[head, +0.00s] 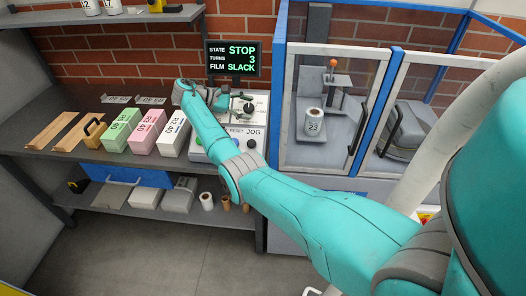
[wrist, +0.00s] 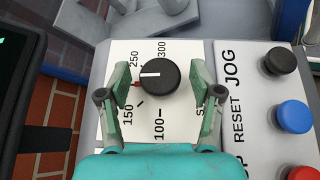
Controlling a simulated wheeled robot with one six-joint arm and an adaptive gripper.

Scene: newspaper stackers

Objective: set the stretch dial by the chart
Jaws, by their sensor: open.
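The stretch dial's black knob (wrist: 159,75) sits on a white panel (wrist: 180,122) in the wrist view. Its white line points left in that picture. Printed numbers 100, 150, 250 and 300 show around it; the scale at the left is hidden behind a finger, with a small red mark beside the knob. My gripper (wrist: 168,82) is open, one finger on each side of the knob; I cannot tell whether they touch it. In the head view my arm reaches to the control panel (head: 254,103). I cannot make out a chart in either view.
Black, blue (wrist: 293,116) and red buttons stand right of the dial, by JOG and RESET lettering. A display (head: 232,59) reads STOP, TURNS 3, FILM SLACK. Green (head: 122,128), pink and white boxes stand left of the panel. A glazed cabinet (head: 333,168) stands to the right.

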